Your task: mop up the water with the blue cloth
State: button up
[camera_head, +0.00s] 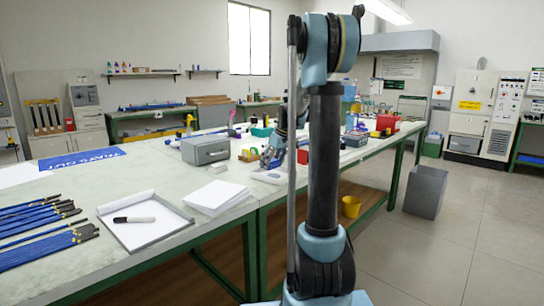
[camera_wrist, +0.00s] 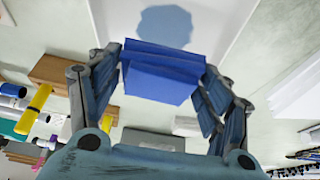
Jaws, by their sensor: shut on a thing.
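My gripper (camera_wrist: 162,66) is shut on the folded blue cloth (camera_wrist: 160,82), which sits between its two fingers in the wrist view. A bluish, rounded patch of water (camera_wrist: 165,22) lies on a white board or tray (camera_wrist: 112,18) just beyond the cloth. In the head view my gripper (camera_head: 272,157) is low over the bench, above the white board (camera_head: 268,177). The cloth and the water cannot be made out there.
A grey metal box (camera_head: 205,151) stands left of my gripper. A white paper stack (camera_head: 217,196) and a clipboard-like tray with a black marker (camera_head: 134,219) lie nearer. Blue rods (camera_head: 40,250) lie at the left. A wooden block (camera_wrist: 60,72) and yellow tool (camera_wrist: 35,108) are beside the gripper.

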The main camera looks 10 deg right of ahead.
jog(key=shift+d+r, duration=0.2)
jog(key=shift+r, duration=1.75)
jog(key=shift+a, duration=0.1)
